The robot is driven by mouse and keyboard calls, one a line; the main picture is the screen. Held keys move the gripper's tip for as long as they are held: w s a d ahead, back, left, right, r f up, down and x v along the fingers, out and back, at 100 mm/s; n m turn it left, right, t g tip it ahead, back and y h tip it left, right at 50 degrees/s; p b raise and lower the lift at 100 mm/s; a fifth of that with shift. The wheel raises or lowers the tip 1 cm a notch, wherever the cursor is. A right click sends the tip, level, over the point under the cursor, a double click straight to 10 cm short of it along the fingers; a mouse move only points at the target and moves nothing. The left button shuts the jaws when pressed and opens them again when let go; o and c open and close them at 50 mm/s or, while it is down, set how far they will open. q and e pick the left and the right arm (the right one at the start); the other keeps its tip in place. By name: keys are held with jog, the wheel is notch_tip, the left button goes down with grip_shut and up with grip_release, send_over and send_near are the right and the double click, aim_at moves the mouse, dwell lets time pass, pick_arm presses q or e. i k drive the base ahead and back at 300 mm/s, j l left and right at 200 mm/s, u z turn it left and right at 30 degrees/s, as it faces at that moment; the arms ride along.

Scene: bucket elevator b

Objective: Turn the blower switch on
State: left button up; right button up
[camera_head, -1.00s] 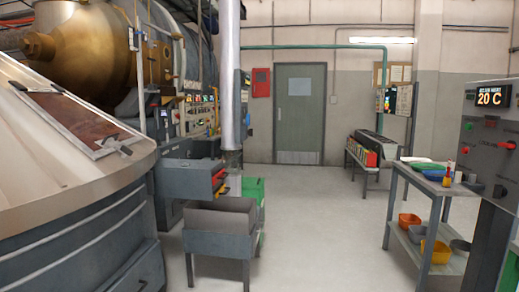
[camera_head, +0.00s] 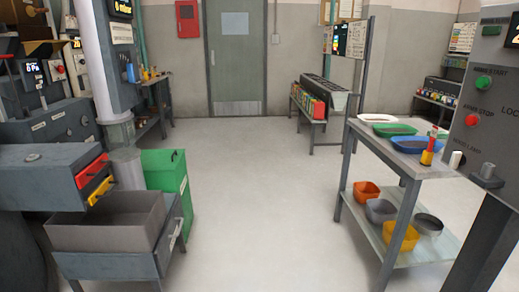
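No switch that I can read as the blower switch shows. A grey control panel (camera_head: 483,135) stands close at the right edge, partly cut off by the frame. It has a green button (camera_head: 484,83), a red button (camera_head: 471,120) and a dark knob or switch (camera_head: 487,176) low down; its labels are small and only partly readable. Another control panel (camera_head: 52,85) with dials and lit displays stands at the far left. Neither of my grippers is in view.
A grey table (camera_head: 383,133) with coloured trays, and bowls on its lower shelf, stands right of centre. A grey bin (camera_head: 105,222), a green container (camera_head: 165,172) and a drawer unit (camera_head: 40,175) stand at left. The floor between is clear to the green door (camera_head: 235,60).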

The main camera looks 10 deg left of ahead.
aim_at(144, 91)
jog(key=i+u, duration=0.15)
jog(key=i, duration=0.7)
jog(key=i+l+u, duration=0.15)
jog(key=i, duration=0.7)
